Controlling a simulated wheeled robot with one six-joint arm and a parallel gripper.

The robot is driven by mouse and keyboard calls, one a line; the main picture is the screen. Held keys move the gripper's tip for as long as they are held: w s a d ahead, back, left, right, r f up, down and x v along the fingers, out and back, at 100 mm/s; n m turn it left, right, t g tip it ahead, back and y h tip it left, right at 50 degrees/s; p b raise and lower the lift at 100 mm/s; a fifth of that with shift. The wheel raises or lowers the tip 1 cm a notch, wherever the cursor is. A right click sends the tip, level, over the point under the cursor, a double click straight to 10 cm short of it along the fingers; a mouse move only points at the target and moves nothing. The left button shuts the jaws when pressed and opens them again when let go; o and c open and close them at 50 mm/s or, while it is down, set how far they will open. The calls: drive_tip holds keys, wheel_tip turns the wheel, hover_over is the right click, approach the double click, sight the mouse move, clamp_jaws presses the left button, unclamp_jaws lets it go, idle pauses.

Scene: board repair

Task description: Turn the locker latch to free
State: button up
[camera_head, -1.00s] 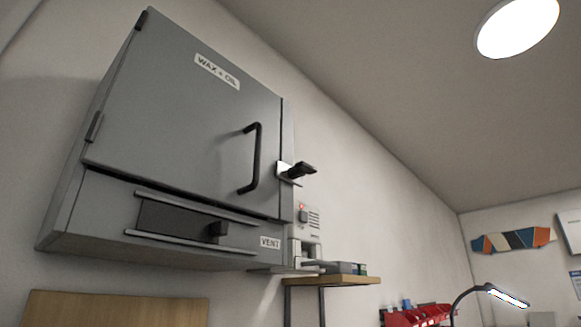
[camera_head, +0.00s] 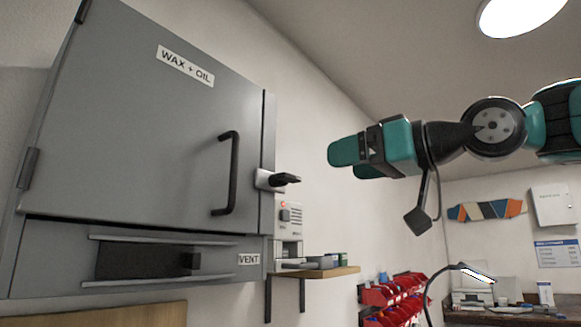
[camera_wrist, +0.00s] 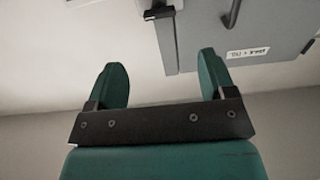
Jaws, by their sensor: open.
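The grey locker (camera_head: 140,130), labelled "WAX + OIL", hangs on the left wall with its door shut. Its latch (camera_head: 284,179) is a black lever on a pale plate at the door's right edge, lying roughly level and pointing right. In the wrist view the latch (camera_wrist: 159,13) shows at the top edge, partly cut off. My gripper (camera_head: 342,156) is to the right of the latch, apart from it. In the wrist view my gripper (camera_wrist: 163,80) has its two teal fingers wide apart with nothing between them.
A black door handle (camera_head: 232,175) stands out left of the latch. Below the door is a vent slider (camera_head: 189,263). A wall box with a red light (camera_head: 290,215) and a wooden shelf (camera_head: 315,272) are below the latch. Red bins (camera_head: 385,294) hang farther back.

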sight(290, 175)
drive_tip(key=p+x, duration=0.5)
drive_tip(key=x, duration=0.6)
drive_tip(key=shift+w+a+r, duration=0.1)
drive_tip(key=shift+w+a, duration=0.1)
drive_tip(key=shift+a, duration=0.1)
drive_tip(key=shift+w+a, duration=0.25)
drive_tip(key=shift+a, duration=0.05)
drive_tip(key=shift+c, duration=0.2)
drive_tip(key=c, duration=0.9)
